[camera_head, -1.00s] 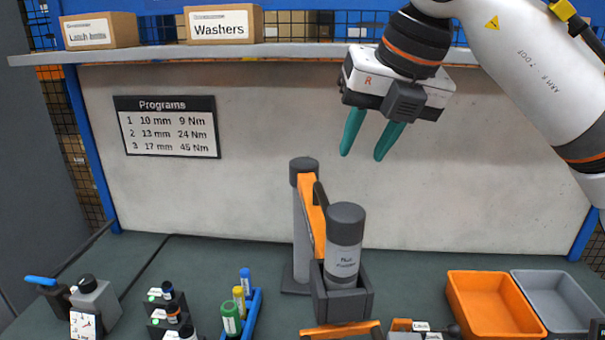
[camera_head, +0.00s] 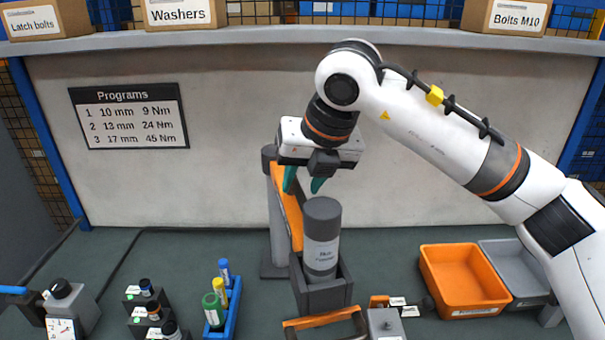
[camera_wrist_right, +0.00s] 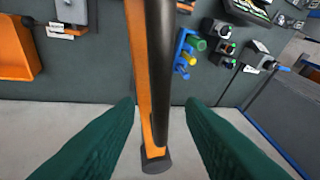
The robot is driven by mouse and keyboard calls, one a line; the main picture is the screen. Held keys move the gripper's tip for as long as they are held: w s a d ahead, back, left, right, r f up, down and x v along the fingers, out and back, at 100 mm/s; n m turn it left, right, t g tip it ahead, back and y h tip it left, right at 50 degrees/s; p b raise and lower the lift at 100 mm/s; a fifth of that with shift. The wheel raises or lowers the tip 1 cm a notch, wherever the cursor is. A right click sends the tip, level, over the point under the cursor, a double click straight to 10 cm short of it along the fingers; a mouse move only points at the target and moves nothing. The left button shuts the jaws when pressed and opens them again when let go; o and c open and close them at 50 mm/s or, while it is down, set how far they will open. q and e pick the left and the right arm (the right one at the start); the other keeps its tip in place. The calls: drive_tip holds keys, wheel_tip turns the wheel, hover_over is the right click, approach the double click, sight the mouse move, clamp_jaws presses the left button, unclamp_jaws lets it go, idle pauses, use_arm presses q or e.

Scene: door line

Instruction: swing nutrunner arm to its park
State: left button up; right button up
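The nutrunner arm is an orange boom (camera_head: 287,203) on a grey post (camera_head: 272,225) at the middle of the bench. Its boom runs toward me and carries the grey nutrunner (camera_head: 321,240) in a dark holder. In the right wrist view the orange boom (camera_wrist_right: 138,55) with a dark bar along it passes between and beyond my fingertips. My right gripper (camera_head: 303,184) is open, pointing down, just above and behind the nutrunner near the boom. Its teal fingers stand apart, and I cannot tell whether they touch the boom. My left gripper is not in view.
An orange bin (camera_head: 463,281) and a grey bin (camera_head: 512,273) stand at the right. Several sockets (camera_head: 155,312) and a blue rack (camera_head: 222,310) with coloured pieces sit at the left. A shelf (camera_head: 300,38) with boxes spans the back above.

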drive_tip(key=shift+w+a+f, duration=0.1)
drive_tip(key=shift+f, duration=0.15)
clamp_jaws()
drive_tip(key=shift+w, duration=0.1)
